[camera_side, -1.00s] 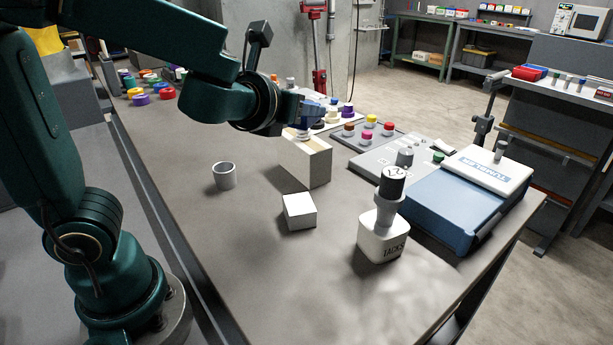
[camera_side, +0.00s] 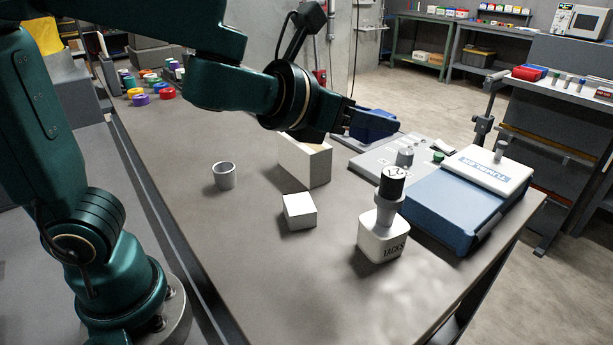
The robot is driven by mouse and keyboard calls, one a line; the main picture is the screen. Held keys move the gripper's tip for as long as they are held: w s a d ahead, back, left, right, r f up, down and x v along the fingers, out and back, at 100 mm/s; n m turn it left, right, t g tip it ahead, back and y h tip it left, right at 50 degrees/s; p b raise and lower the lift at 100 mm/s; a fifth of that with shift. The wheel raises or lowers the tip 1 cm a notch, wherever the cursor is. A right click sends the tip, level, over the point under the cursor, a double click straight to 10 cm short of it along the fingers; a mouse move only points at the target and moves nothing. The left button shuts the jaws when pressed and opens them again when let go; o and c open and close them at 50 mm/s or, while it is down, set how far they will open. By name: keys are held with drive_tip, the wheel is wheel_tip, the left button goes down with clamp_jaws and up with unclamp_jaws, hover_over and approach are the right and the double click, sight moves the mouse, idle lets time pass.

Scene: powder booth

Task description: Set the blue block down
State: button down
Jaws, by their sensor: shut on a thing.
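The blue block (camera_side: 373,122) is dark blue and held up in the air in the side view. My gripper (camera_side: 378,126) is shut on it, with a dark finger covering part of the block. In the picture they show above and to the right of the larger white box, in front of the grey tray's left end. I cannot tell the block's exact height; no surface shows touching it.
A large white box (camera_side: 306,163), a small white cube (camera_side: 299,211), a grey cup (camera_side: 224,176) and a white tacks holder (camera_side: 382,240) with a dark-capped post stand on the bench (camera_side: 250,260). A blue case (camera_side: 455,205) stands right. Bare bench lies at front.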

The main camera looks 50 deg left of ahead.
drive_tip(key=w+a+f, duration=0.2)
drive_tip(key=w+f, duration=0.3)
drive_tip(key=w, duration=0.2)
hover_over(365, 201)
drive_tip(key=shift+n+y, duration=0.3)
drive_tip(key=shift+y, duration=0.1)
wheel_tip(365, 201, down, 8)
drive_tip(key=shift+f, duration=2.45)
drive_tip(key=shift+f, duration=0.35)
drive_tip(key=shift+f, duration=0.25)
drive_tip(key=shift+c, duration=2.1)
unclamp_jaws()
